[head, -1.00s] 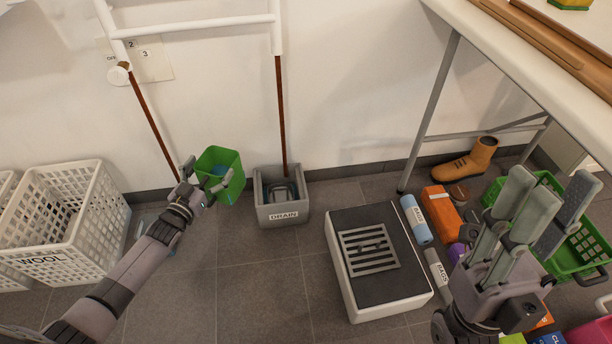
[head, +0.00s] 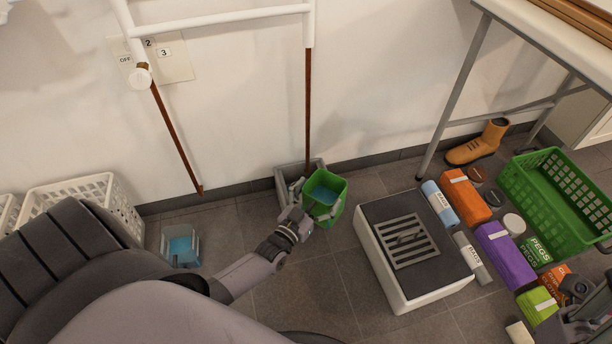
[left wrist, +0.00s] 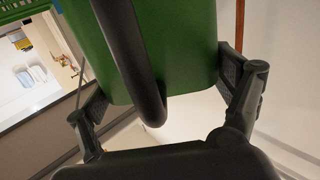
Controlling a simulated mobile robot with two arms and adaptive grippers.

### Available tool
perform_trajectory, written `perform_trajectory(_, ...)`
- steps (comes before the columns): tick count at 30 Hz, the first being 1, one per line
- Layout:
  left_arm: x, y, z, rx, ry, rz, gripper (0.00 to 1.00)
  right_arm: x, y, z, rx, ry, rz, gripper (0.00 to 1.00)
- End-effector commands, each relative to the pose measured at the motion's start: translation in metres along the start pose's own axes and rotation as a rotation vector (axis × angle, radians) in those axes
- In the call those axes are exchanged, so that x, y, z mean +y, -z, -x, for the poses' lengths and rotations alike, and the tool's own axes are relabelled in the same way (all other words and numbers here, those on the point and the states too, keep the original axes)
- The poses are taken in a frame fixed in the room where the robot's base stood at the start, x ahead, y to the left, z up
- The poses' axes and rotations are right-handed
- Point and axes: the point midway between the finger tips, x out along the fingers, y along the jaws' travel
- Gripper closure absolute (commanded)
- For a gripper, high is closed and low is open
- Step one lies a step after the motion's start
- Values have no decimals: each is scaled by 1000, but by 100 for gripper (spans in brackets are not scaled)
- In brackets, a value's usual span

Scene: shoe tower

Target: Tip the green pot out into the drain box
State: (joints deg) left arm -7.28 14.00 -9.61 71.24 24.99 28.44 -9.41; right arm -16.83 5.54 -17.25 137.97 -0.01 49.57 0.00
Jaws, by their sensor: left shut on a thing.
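The green pot (head: 334,213) is in front of the drain box in the head view, its open top facing up and blue contents showing inside. My left gripper (head: 304,209) is shut on it at its left side. The left wrist view shows the green wall (left wrist: 180,40) close up, a dark curved handle (left wrist: 135,60) and a finger on either side. The grey drain box (head: 284,183) stands on the floor against the wall, largely hidden behind the pot and gripper. Whether the pot is over its rim I cannot tell.
A white block with a grate (head: 370,245) stands right of the pot. A small container with blue contents (head: 180,246) is on the floor at left, near a white basket (head: 95,188). Boxes and a green crate (head: 550,215) are at right. A rail hangs above.

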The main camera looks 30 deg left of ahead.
Motion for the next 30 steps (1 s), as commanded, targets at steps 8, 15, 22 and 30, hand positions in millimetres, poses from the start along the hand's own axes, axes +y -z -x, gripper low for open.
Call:
perform_trajectory(8,6,-4,7,4,24,-5,73,0,1,-3,13,4,2,60)
perform_trajectory(15,4,1,6,-4,21,8,73,0,2,-8,15,2,3,60)
perform_trajectory(22,-2,11,1,-42,21,76,73,1,4,-5,-22,-17,0,60)
perform_trajectory(30,-16,14,-6,-109,21,195,73,1,4,-9,-37,-18,-1,60)
